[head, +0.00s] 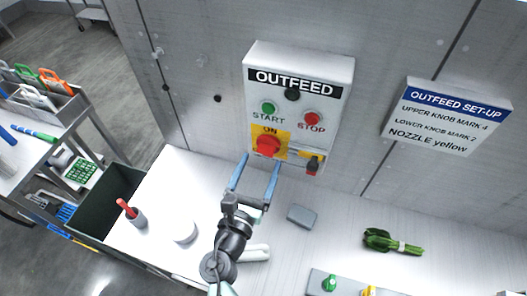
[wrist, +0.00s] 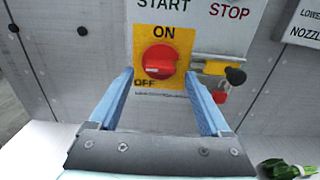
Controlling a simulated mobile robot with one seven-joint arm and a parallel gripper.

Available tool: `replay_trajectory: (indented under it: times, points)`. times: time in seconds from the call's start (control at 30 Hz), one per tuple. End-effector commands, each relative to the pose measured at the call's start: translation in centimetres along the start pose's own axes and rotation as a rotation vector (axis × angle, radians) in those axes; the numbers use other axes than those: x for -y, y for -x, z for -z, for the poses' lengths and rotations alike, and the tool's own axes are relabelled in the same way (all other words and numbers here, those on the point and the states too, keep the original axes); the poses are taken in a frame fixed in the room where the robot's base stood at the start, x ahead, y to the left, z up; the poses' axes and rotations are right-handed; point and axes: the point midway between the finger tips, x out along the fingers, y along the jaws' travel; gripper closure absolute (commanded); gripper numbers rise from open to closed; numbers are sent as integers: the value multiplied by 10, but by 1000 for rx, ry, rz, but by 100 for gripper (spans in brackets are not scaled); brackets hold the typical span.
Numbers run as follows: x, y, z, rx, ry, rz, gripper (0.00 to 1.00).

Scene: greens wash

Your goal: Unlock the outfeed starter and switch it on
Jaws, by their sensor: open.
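The grey OUTFEED starter box (head: 345,75) is on the wall. Its red rotary switch (head: 267,144) sits on a yellow plate marked ON at the top and OFF at lower left; the switch also shows in the wrist view (wrist: 160,61), its grip bar lying roughly level. A yellow bar (wrist: 213,68) extends right from the plate to a black round part (wrist: 236,76).
A green START button (head: 268,108) and a red STOP button (head: 312,118) are above the switch. A set-up sign (head: 445,117) hangs to the right. The white counter holds a grey block (head: 302,215), a white round item (head: 185,232) and green vegetables (head: 392,242).

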Motion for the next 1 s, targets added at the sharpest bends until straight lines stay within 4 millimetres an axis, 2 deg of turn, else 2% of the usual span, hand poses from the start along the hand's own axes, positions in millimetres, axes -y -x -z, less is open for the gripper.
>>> replay_trajectory:
  times: [0.1,0.23,0.6,1.0]
  points:
    - [0,-18,-1,1,0,1,19]
    - [0,-29,-1,0,-1,1,19]
    - [0,-33,0,0,-1,0,19]
    - [0,-33,0,0,-1,0,91]
